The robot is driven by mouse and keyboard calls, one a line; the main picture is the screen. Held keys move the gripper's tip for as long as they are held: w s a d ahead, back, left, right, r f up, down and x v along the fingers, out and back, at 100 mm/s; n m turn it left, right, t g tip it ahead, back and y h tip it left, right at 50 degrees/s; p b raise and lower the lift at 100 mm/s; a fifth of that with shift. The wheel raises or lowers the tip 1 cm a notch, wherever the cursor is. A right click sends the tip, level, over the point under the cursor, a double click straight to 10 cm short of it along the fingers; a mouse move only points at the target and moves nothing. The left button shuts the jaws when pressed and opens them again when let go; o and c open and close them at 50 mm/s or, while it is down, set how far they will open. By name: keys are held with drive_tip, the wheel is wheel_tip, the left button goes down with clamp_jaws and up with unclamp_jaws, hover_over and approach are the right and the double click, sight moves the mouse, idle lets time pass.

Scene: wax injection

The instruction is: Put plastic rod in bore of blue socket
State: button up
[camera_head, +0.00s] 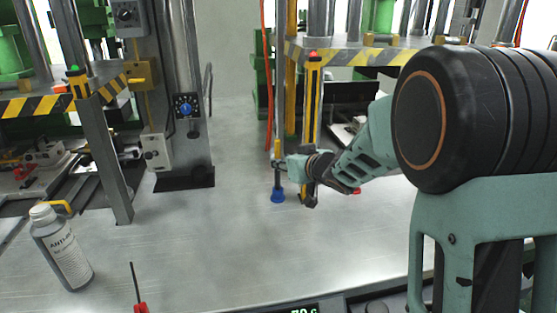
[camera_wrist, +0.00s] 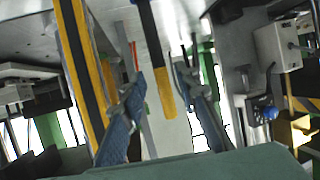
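The plastic rod, dark with a yellow upper end (camera_head: 277,148), stands upright at the blue socket (camera_head: 278,197) on the metal table in the head view. Its lower end meets the socket; the bore itself is hidden. My gripper (camera_head: 279,163) is around the rod's height, above the socket. In the wrist view, the rod's yellow end (camera_wrist: 166,95) lies between the fingertips of my gripper (camera_wrist: 160,82), with a visible gap on both sides. The fingers are apart and do not appear to touch the rod. The socket cannot be made out in the wrist view.
A yellow-black post (camera_head: 312,110) stands just right of the rod, close to my gripper. A machine column with a control box (camera_head: 187,106) stands to the left. A grey bottle (camera_head: 62,250) and a red-handled tool (camera_head: 140,307) are at front left. The table's middle is clear.

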drive_tip(key=p+v, duration=0.1)
drive_tip(key=v, duration=0.7)
